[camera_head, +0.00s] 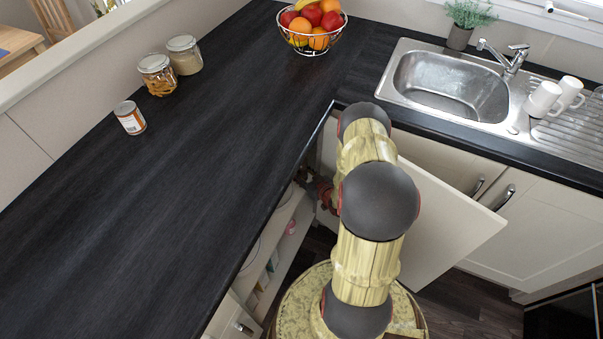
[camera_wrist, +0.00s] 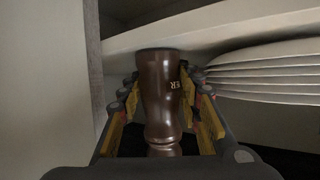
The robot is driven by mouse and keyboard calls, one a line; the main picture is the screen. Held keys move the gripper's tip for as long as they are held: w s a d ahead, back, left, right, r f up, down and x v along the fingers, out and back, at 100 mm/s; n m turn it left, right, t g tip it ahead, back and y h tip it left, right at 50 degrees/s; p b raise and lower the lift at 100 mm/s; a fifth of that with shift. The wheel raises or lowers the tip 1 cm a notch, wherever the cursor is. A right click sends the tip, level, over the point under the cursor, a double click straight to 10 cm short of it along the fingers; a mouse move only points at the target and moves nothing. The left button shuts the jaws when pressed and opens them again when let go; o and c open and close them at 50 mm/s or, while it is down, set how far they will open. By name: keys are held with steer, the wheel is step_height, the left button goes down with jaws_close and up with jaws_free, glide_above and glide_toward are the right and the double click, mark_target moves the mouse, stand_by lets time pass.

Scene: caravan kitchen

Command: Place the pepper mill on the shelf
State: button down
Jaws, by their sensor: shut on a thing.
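The pepper mill (camera_wrist: 160,97) is dark brown with light lettering, seen in the wrist view between the fingers of my gripper (camera_wrist: 162,105). My gripper is shut on it, and its far end is close to the pale edge of a shelf (camera_wrist: 155,36). I cannot tell whether the mill touches the shelf. In the head view my arm reaches down into the open cupboard below the counter, and the mill cannot be made out there.
A stack of white plates (camera_wrist: 265,72) is right of the mill, close to my fingers. A pale cupboard wall (camera_wrist: 45,85) is at left. The open cupboard door (camera_head: 450,225) stands right of my arm. The dark counter (camera_head: 190,190) overhangs the cupboard.

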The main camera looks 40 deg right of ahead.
steer(key=c, duration=1.5)
jaws_free()
steer(key=shift+f, duration=0.15)
steer(key=shift+c, duration=0.2)
steer(key=shift+r, duration=0.2)
steer(key=p+v, duration=0.4)
steer(key=v, duration=0.8)
